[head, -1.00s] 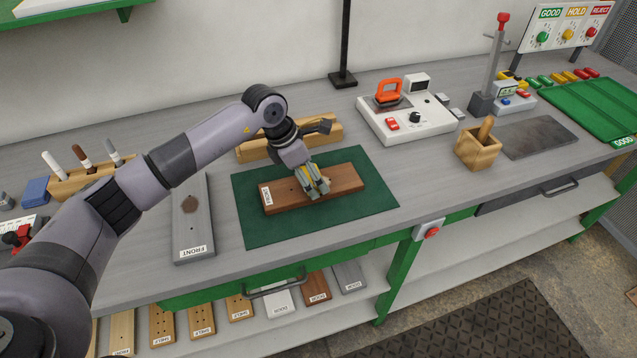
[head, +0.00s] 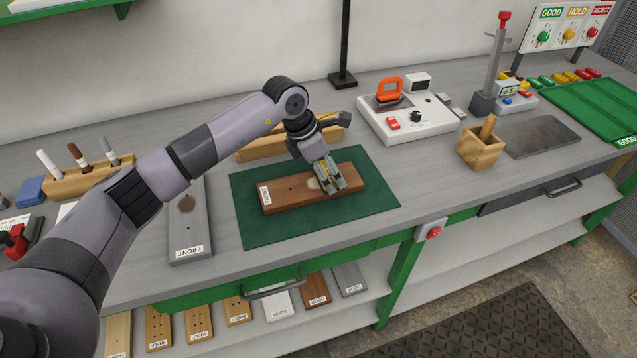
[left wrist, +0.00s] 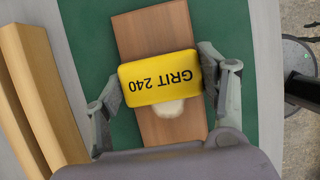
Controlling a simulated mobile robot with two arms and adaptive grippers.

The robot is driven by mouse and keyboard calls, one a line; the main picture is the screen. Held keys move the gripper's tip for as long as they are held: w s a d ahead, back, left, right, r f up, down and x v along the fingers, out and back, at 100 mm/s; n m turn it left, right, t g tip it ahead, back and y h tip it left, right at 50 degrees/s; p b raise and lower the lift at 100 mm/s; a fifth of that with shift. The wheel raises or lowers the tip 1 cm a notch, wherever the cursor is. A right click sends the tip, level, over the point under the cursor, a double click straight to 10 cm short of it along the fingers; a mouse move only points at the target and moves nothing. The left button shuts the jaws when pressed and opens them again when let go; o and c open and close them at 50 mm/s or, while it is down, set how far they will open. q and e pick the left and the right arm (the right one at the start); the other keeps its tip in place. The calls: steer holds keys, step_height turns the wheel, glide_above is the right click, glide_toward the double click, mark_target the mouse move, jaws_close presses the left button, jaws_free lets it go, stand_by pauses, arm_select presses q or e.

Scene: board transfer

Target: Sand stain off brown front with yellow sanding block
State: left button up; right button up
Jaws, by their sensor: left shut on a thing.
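The brown front (head: 290,192) lies flat on the green mat (head: 255,231), its label at the left end. It also shows in the left wrist view (left wrist: 150,35). My left gripper (head: 333,181) is shut on the yellow sanding block (left wrist: 160,77), marked GRIT 240, and holds it over the right half of the brown front. I cannot tell whether the block touches the wood. A pale patch (head: 314,183) shows on the wood just left of the block; in the left wrist view the patch (left wrist: 170,112) is partly hidden by it. My right gripper is not in view.
A grey front (head: 186,230) with a dark round spot lies left of the mat. A wooden rail (head: 250,153) stands behind the mat. A white device with an orange handle (head: 390,88) and a wooden box (head: 481,150) are to the right.

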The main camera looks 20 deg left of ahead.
mark_target(313, 184)
arm_select(q)
steer(key=shift+s+a, duration=0.45)
steer(key=shift+a, duration=0.25)
steer(key=shift+s+a+f, duration=0.1)
steer(key=shift+s+a, duration=0.35)
steer(key=shift+a, duration=0.2)
steer(key=shift+s+a, duration=0.45)
steer(key=shift+a, duration=0.2)
step_height(313, 184, up, 7)
steer(key=p, duration=0.3)
steer(key=shift+d, duration=0.1)
stand_by(0.4)
